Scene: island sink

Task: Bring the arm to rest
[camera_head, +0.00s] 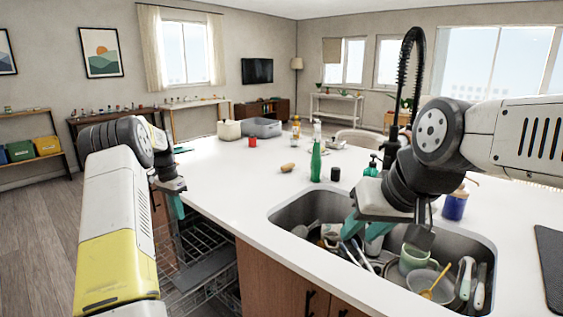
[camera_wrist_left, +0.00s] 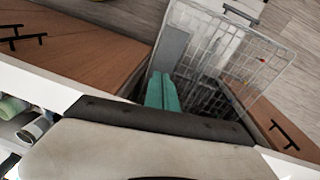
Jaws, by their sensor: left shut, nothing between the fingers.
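My left gripper (camera_head: 178,208) is beside the counter's left edge, above the pulled-out dishwasher rack (camera_head: 205,248). In the left wrist view its teal fingers (camera_wrist_left: 162,92) are together with nothing between them, and the wire rack (camera_wrist_left: 225,60) lies beyond them. My right gripper (camera_head: 363,236) hangs over the sink (camera_head: 285,213), its teal fingers apart and pointing down. Its fingertips are close to the dishes, and I cannot tell whether they touch anything.
The sink holds several dishes, including a green mug (camera_head: 412,260) and a bowl with a yellow utensil (camera_head: 436,287). A green spray bottle (camera_head: 316,160), a dark cup (camera_head: 335,174) and a blue bottle (camera_head: 455,206) stand on the white counter (camera_head: 240,180). Floor at left is clear.

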